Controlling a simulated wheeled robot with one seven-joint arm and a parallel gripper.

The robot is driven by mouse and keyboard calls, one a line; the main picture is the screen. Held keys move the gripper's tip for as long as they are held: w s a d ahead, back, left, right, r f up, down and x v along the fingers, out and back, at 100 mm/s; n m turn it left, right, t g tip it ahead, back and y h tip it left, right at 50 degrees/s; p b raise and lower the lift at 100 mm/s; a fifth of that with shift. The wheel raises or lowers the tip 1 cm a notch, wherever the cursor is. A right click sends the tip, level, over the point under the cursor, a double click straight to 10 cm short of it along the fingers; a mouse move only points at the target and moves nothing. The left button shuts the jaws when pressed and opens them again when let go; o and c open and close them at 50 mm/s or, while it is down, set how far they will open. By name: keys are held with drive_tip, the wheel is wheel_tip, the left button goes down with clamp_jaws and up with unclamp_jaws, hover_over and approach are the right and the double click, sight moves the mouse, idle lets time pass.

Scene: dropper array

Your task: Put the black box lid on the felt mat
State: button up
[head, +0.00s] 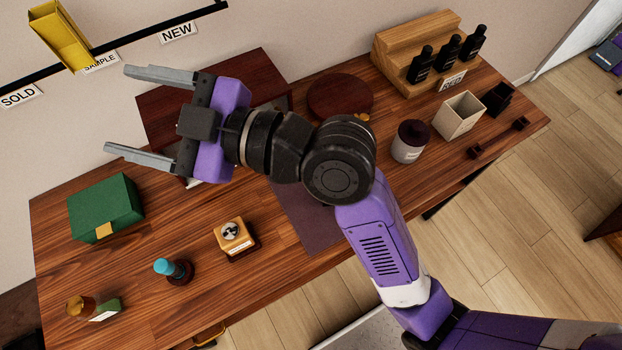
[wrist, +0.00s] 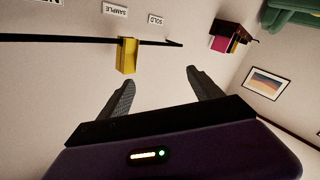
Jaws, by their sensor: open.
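My gripper (head: 118,109) is open and empty, raised over the back left of the table and pointing left. In the wrist view its two fingers (wrist: 160,76) are spread, with the wall beyond. A flat dark mat (head: 305,218), which looks like the felt mat, lies at the table's middle front, partly hidden by my arm. A small black open-looking box shape (head: 497,98) stands at the right, beside an open cream box (head: 459,116). I cannot tell whether it is the black box lid or a box.
A green box (head: 105,208), a small wooden box (head: 234,238), a blue-topped dropper (head: 174,270) and an amber bottle (head: 80,306) stand at the left. A lidded white jar (head: 409,142) and a wooden bottle stand (head: 420,50) are at the right. A yellow holder (head: 60,36) hangs on the wall rail.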

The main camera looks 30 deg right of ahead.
drive_tip(key=s+d+f+m+t+h, duration=0.4)
drive_tip(key=s+d+f+m+h, duration=0.65)
drive_tip(key=d+f+m, duration=0.45)
drive_tip(key=s+d+f+g+h, duration=0.1)
drive_tip(key=s+d, duration=0.3)
drive_tip(key=s, duration=0.5)
drive_tip(key=s+d+f+h, duration=0.1)
drive_tip(key=s+d, duration=0.4)
drive_tip(key=s, duration=0.5)
drive_tip(key=shift+s+d+f+n+g, duration=0.2)
drive_tip(key=shift+f+n+g, duration=0.15)
drive_tip(key=shift+f, duration=0.55)
drive_tip(key=shift+h, duration=0.25)
